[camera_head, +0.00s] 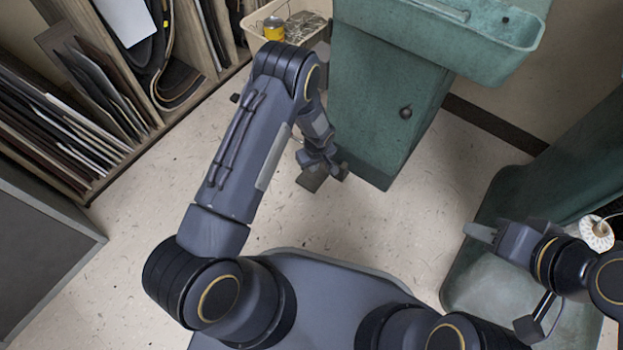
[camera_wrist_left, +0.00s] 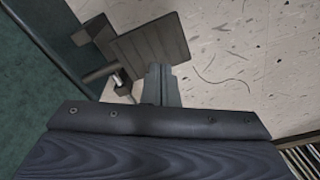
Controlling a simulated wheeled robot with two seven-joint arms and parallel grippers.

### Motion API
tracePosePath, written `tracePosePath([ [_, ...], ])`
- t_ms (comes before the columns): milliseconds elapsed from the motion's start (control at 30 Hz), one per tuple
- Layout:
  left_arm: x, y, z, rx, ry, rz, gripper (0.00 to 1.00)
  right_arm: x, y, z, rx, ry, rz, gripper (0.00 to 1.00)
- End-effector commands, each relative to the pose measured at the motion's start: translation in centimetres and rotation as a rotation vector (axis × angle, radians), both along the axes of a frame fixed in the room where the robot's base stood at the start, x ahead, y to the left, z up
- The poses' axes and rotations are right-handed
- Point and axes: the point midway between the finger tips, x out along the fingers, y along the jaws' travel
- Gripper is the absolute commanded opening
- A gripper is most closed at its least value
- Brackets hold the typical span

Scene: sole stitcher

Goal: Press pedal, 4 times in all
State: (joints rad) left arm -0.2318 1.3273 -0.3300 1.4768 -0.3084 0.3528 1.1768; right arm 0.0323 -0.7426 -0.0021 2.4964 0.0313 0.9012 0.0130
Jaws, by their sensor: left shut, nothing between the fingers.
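The pedal (camera_head: 311,181) is a dark, flat plate low at the foot of the green machine stand. In the left wrist view, its ribbed plate (camera_wrist_left: 150,46) and a metal rod beside it show next to the green stand. My left gripper (camera_head: 322,163) is over the pedal, partly covering it in the head view. In the left wrist view, its fingers (camera_wrist_left: 161,82) are together and empty, overlapping the plate's near edge. I cannot tell whether they touch it. My right gripper (camera_head: 480,232) is far to the right, away from the pedal; its finger gap is not visible.
The green machine stand (camera_head: 380,105) rises just beside the pedal. Shelves with sheets and soles (camera_head: 90,90) stand at the left. A bin with a yellow can (camera_head: 273,30) is at the back. A green machine base (camera_head: 480,285) is at the right. Floor is clear left of the pedal.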

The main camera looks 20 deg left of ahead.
Motion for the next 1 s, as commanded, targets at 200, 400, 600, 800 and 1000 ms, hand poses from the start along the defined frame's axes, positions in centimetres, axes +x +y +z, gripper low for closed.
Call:
tracePosePath([
  [200,0.0,0.0,-0.1,-0.001,0.001,0.0,0.0,0.0,0.0,-0.1,0.0,0.0,0.0,0.36],
  [400,0.0,0.1,-1.3,-0.001,0.002,0.0,0.0,0.0,0.0,-0.9,0.0,0.0,0.0,0.36],
  [600,0.2,0.2,-3.7,-0.001,0.003,0.0,0.0,0.0,0.0,-2.4,0.0,0.0,0.0,0.36],
  [800,0.4,0.4,-6.1,-0.001,0.001,0.001,0.0,0.0,0.0,-3.9,0.0,0.0,0.0,0.36],
  [1000,0.5,0.5,-7.0,-0.001,0.001,0.0,0.0,0.0,0.0,-4.3,0.0,0.0,0.0,0.36],
])
